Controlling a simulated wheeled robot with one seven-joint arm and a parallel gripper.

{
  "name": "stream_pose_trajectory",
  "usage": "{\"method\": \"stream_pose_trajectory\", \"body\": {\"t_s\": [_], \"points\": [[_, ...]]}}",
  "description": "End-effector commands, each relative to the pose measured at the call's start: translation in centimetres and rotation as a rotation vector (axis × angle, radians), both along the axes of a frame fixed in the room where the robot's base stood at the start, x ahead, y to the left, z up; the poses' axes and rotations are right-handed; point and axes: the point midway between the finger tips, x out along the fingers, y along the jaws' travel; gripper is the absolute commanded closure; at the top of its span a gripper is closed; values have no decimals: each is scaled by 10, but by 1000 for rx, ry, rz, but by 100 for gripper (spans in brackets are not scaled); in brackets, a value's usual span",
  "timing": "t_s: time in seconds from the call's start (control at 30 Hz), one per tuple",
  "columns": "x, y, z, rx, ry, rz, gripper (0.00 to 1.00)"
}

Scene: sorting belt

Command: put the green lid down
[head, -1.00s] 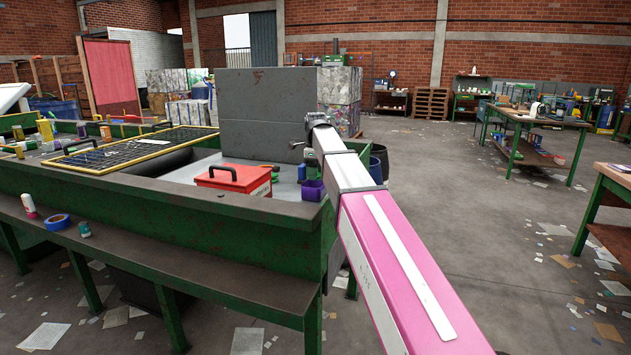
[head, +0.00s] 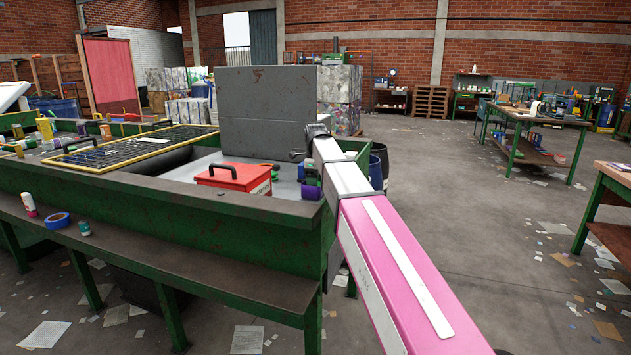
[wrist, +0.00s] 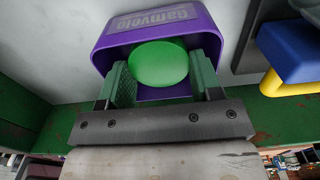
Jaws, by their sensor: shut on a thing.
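The green lid (wrist: 158,64) is a round green disc, seen in the wrist view between the two green fingers of my gripper (wrist: 162,78). My gripper is shut on it. A purple open container (wrist: 205,25) with lettering on its side is right around or behind the lid in that view. I cannot tell whether the lid touches it. In the head view the purple container (head: 311,192) shows at the right end of the green bench, and my arm hides most of the gripper and the lid.
A red box with a black handle (head: 234,178) stands left of the purple container. A tall grey panel (head: 265,105) rises behind it. A blue and yellow object (wrist: 290,55) is at the right in the wrist view. The green bench wall (head: 150,195) runs along the front.

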Motion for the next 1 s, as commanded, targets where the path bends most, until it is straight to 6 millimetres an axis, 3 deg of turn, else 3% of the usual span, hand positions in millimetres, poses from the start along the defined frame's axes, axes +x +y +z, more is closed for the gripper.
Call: {"method": "stream_pose_trajectory", "body": {"t_s": [0.03, 0.07, 0.1, 0.37, 0.53, 1.0], "points": [[0, 0, 0, 0, 0, 0, 63], [0, 0, 0, 0, 0, 0, 38], [0, 0, 0, 0, 0, 0, 31], [0, 0, 0, 0, 0, 0, 31], [1, 0, 11, 1, -1, 0, 31], [2, 0, 98, 0, -2, 0, 31]]}}
